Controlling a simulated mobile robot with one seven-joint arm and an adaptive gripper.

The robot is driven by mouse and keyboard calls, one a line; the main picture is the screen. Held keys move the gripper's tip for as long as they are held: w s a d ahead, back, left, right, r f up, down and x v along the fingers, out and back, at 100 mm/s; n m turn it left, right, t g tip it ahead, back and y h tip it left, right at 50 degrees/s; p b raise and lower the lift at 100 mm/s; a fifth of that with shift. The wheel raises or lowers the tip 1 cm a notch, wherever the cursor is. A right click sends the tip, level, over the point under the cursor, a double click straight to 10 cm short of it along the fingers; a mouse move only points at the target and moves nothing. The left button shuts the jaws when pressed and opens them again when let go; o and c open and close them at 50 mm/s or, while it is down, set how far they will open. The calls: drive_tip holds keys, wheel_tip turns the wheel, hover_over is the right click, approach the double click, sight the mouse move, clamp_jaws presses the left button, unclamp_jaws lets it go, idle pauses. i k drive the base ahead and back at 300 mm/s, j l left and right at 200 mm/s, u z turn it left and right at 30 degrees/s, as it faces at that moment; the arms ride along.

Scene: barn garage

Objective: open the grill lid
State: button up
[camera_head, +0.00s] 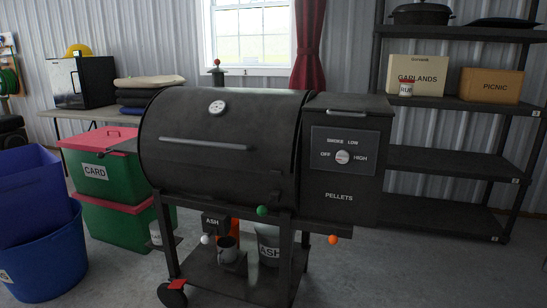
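A black pellet grill (240,185) stands in the middle of the view on a wheeled cart. Its barrel-shaped lid (260,125) is down and looks closed. A grey bar handle (204,144) runs across the front of the lid. A round white thermometer (217,107) sits above the handle. The pellet hopper (345,150) with a dial (342,157) is joined on the right side. My gripper and arm do not show in this view.
Green bins with red lids (100,170) and blue tubs (45,265) stand at the left. A shelf rack (440,160) stands at the right. The floor (400,270) at the front right is clear.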

sight(245, 129)
drive_tip(key=i, duration=0.5)
drive_tip(key=i+l, duration=0.15)
drive_tip(key=i, duration=0.35)
drive_tip(key=j+u, duration=0.05)
